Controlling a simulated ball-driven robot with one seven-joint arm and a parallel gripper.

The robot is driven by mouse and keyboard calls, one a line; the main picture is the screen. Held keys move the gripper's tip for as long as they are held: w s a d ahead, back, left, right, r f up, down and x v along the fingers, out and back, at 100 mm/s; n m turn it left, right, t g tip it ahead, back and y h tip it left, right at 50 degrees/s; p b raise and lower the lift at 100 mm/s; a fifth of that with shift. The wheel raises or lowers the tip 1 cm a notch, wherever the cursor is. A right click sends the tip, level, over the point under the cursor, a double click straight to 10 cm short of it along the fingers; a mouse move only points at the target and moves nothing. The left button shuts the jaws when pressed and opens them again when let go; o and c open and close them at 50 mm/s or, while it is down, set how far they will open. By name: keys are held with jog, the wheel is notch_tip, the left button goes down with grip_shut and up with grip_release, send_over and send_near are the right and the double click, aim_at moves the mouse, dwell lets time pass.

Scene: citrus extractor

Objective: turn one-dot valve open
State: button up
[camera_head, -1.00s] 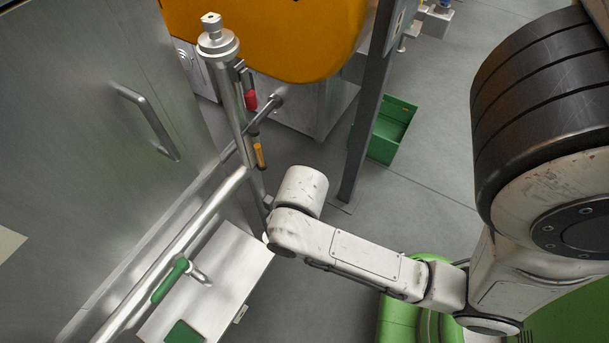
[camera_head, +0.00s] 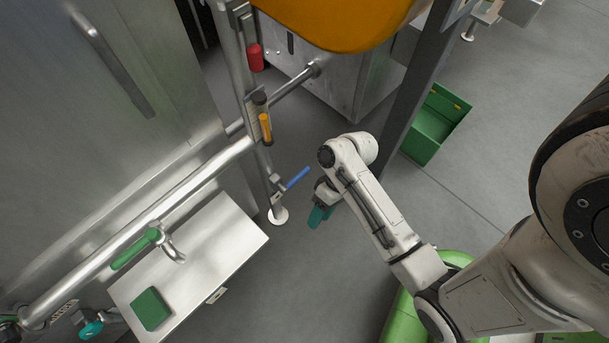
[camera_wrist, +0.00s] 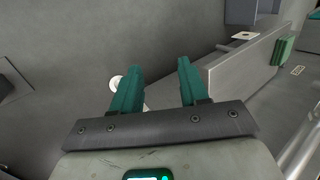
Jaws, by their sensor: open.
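Several coloured valve handles show in the head view: a red one (camera_head: 255,57) and an orange one (camera_head: 265,128) on the upright steel pipe, a blue one (camera_head: 298,178) low on the pipe, and a green one (camera_head: 134,250) on the slanted pipe. No dot marks are readable, so I cannot tell which is the one-dot valve. My gripper (camera_head: 319,214) hangs just below and right of the blue handle, apart from it. In the wrist view its two teal fingers (camera_wrist: 158,80) are spread with nothing between them. No valve handle shows clearly there.
A steel table (camera_head: 205,240) carries a green block (camera_head: 151,309); the block also shows in the wrist view (camera_wrist: 283,51). A grey post (camera_head: 405,85) and a green crate (camera_head: 437,122) stand to the right. A teal-handled fitting (camera_head: 91,329) is at lower left. Grey floor is clear below my gripper.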

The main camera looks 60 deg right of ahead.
jog(key=w+d+f+m+t+y+b, duration=0.35)
jog(key=d+f+t+b, duration=0.2)
jog(key=f+b, duration=0.3)
jog(key=m+t+b, duration=0.4)
jog(key=t+b, duration=0.2)
jog(key=t, duration=0.4)
send_near(301, 173)
jog(key=shift+n, duration=0.25)
jog(key=x, duration=0.6)
jog(key=f+x, duration=0.1)
jog(key=x, duration=0.2)
jog(key=shift+w+a+r, duration=0.1)
jog(key=shift+w+a, duration=0.1)
jog(key=shift+w, duration=0.25)
jog(key=shift+c, duration=0.4)
jog(key=shift+t, duration=0.25)
grip_shut()
